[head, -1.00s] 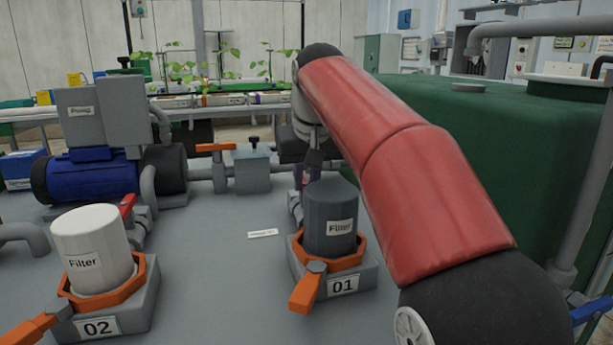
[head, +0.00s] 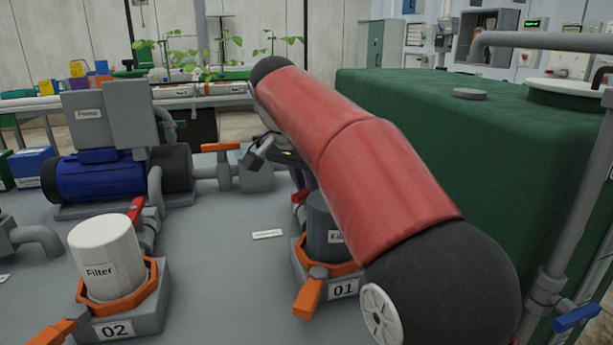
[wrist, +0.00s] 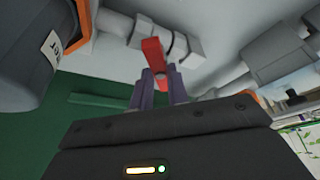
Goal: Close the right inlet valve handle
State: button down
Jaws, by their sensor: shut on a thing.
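The right inlet valve handle is a red lever (wrist: 152,52) on a grey pipe fitting beside the dark filter 01. In the wrist view my gripper (wrist: 160,88) has its two purple fingers closed on this lever, one on each side. In the head view my red and black arm crosses in front, so only a small red piece of the handle (head: 299,196) shows left of the dark filter (head: 318,213). The fingers are mostly hidden there. The other inlet's red handle (head: 136,209) is by the white filter 02 (head: 104,258).
Orange filter levers (head: 309,293) stick out at the front. An orange valve handle (head: 220,147) and the blue pump (head: 98,178) stand behind. A large green tank (head: 440,130) fills the right side. Grey skid surface (head: 215,270) lies clear between the filters.

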jog(key=m, duration=0.3)
jog(key=m+g+h, duration=0.1)
jog(key=shift+w+a+m, duration=0.2)
jog(key=shift+w+m, duration=0.05)
jog(key=shift+m, duration=0.05)
jog(key=shift+w+m+g+h, duration=0.15)
jog(key=shift+m+g, duration=0.25)
jog(key=shift+m, duration=0.55)
jog(key=shift+s+m+g+h, duration=0.15)
jog(key=shift+m+g, duration=0.25)
jog(key=shift+m, duration=0.55)
jog(key=shift+w, duration=0.1)
jog(key=c, duration=1.4)
grip_release()
jog(key=shift+o, duration=0.2)
jog(key=shift+d+r, duration=0.1)
